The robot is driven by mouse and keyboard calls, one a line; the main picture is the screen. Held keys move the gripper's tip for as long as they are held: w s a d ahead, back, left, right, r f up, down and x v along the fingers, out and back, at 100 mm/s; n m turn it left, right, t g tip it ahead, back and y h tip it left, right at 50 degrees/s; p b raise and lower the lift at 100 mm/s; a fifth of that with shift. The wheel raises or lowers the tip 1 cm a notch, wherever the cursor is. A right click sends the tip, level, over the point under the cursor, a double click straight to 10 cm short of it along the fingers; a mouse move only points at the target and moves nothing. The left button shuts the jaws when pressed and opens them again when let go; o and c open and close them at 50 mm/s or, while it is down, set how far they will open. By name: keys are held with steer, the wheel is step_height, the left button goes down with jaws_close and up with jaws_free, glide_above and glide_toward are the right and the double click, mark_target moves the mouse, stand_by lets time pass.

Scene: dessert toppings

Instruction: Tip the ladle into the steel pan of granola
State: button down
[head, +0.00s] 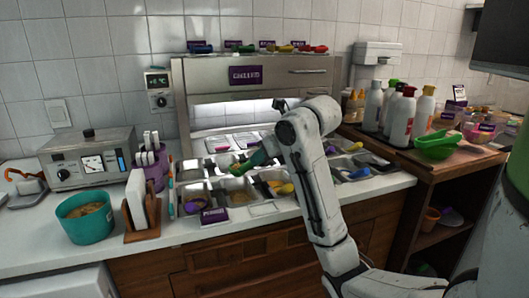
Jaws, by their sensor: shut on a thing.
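A green ladle (252,160) is in my gripper (268,152), above the steel pans of the topping counter. The ladle's green part points down and left over a front-row steel pan (236,191). My gripper is shut on it, though the fingers are small and partly hidden by my wrist. Several steel pans stand in rows, some with coloured scoops in them. The pans' contents are too small and dark for me to tell which one holds granola. I cannot tell whether the ladle holds anything.
A teal tub (86,218) with brown contents stands at the left. Purple and white holders stand beside the pans. A steel hood (255,75) rises behind them. Squeeze bottles (400,112) and a green bowl (438,146) stand at the right. My arm hides some pans.

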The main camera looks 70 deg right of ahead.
steer(key=shift+w+a+m+p, duration=0.2)
steer(key=shift+m+p, duration=0.4)
steer(key=shift+p, duration=1.2)
steer(key=shift+w+a+m+p, duration=0.15)
steer(key=shift+m+p, duration=0.45)
steer(key=shift+p, duration=1.2)
steer(key=shift+w+a+m+p, duration=0.1)
steer(key=shift+m+p, duration=0.2)
steer(key=shift+p, duration=0.9)
steer(key=p, duration=0.3)
steer(key=shift+a+f+m, duration=0.1)
steer(key=shift+a+m, duration=0.05)
steer(key=shift+m, duration=0.15)
steer(key=p, duration=0.4)
steer(key=shift+w+m+p, duration=0.3)
steer(key=shift+w+p, duration=0.05)
steer(key=shift+p, duration=0.05)
steer(key=p, duration=0.6)
steer(key=shift+s+a+m, duration=0.15)
steer(key=shift+a+m, duration=0.05)
steer(key=shift+m, duration=0.2)
steer(key=shift+f+p, duration=0.1)
steer(key=shift+p, duration=0.2)
